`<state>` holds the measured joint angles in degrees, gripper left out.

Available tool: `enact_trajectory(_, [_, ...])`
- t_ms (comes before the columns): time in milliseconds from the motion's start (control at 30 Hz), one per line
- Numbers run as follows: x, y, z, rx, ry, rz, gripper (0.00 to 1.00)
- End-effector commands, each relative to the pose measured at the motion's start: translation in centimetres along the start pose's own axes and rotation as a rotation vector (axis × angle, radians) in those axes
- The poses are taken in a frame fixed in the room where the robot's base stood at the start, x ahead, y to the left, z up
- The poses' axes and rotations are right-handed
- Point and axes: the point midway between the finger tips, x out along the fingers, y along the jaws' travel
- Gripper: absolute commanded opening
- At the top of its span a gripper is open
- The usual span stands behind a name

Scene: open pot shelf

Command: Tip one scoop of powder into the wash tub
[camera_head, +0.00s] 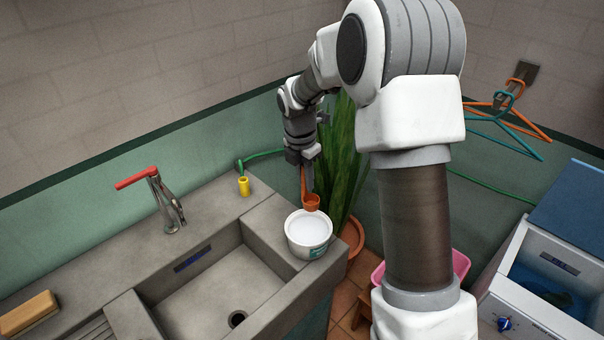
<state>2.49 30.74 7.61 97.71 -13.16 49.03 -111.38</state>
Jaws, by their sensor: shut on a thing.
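My gripper (306,166) is shut on the handle of an orange scoop (311,201). The scoop hangs bowl-down below the fingers, over the back rim of a white powder container (309,250). The container stands on the counter corner right of the sink and holds white powder (307,226). Whether the scoop's bowl holds powder is too small to tell. A white washer (525,300) at the lower right has its blue lid raised. Its open wash tub (530,272) shows dark blue inside, with something dark green in it.
A stone sink (215,300) with a red-handled tap (160,190) lies left. A yellow hose end (244,187) and a soap block (28,312) are on the counter. A potted plant (345,160), a pink basin (461,265) and hangers (510,125) lie toward the right.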

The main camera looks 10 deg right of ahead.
Motion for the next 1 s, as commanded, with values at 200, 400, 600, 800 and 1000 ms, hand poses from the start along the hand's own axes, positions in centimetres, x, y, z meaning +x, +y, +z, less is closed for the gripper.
enact_trajectory(200, [1.0,-0.1,-0.2,0.000,0.000,0.000,0.00])
enact_trajectory(400, [2.8,-0.1,-0.4,-0.001,0.000,0.000,0.00])
enact_trajectory(600, [4.8,-0.1,-0.6,-0.001,0.000,-0.001,0.00])
enact_trajectory(800, [6.8,-0.1,-0.9,-0.001,0.001,-0.001,0.00])
enact_trajectory(1000, [8.7,-0.1,-1.1,0.000,0.001,-0.001,0.00])
